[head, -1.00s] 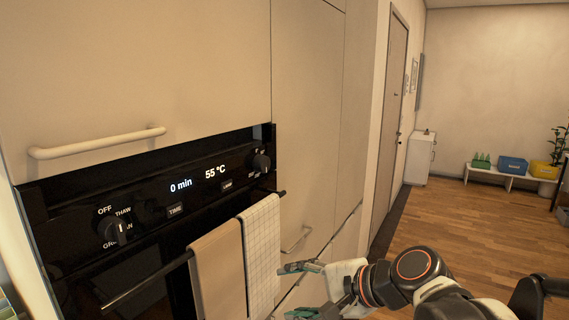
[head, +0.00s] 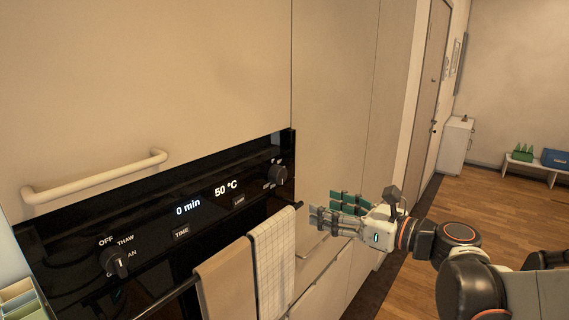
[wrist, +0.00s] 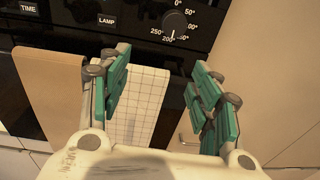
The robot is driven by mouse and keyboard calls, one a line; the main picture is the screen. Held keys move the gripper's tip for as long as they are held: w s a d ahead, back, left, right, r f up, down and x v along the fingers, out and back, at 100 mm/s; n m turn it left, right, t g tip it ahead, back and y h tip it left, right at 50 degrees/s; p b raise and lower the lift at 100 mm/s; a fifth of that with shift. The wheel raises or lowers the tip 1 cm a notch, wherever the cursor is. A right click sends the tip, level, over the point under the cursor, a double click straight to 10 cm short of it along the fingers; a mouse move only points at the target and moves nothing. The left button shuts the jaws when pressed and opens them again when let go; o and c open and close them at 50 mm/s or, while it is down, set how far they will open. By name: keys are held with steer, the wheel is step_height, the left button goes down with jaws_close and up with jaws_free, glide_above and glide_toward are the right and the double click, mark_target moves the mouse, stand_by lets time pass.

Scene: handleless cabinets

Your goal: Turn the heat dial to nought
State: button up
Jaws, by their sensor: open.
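The heat dial (head: 278,175) is a dark round knob at the right end of the black oven panel. In the wrist view the dial (wrist: 174,24) shows at the top, with marks including 0, 50, 200 and 250 degrees around it. The display (head: 226,188) reads 50 °C. My gripper (head: 335,212) is to the right of the dial and apart from it. In the wrist view its green-padded fingers (wrist: 162,88) are spread wide with nothing held, and the dial lies beyond them.
A mode knob (head: 117,262) sits at the panel's left. A beige towel (head: 226,283) and a checked towel (head: 274,262) hang from the oven's bar handle below the dial. A pale cabinet handle (head: 95,178) juts out above. Flat cabinet fronts stand right of the oven.

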mark_target(282, 176)
steer(key=w+a, duration=0.3)
steer(key=w+a+r+m, duration=0.1)
steer(key=w+a, duration=0.2)
steer(key=w, duration=0.1)
steer(key=w+a+r+m, duration=0.1)
steer(key=w+a, duration=0.2)
steer(key=shift+w+a+r+t, duration=0.15)
steer(key=shift+w+a+t, duration=0.1)
steer(key=shift+w+t, duration=0.15)
steer(key=shift+s, duration=0.1)
steer(key=c, duration=1.1)
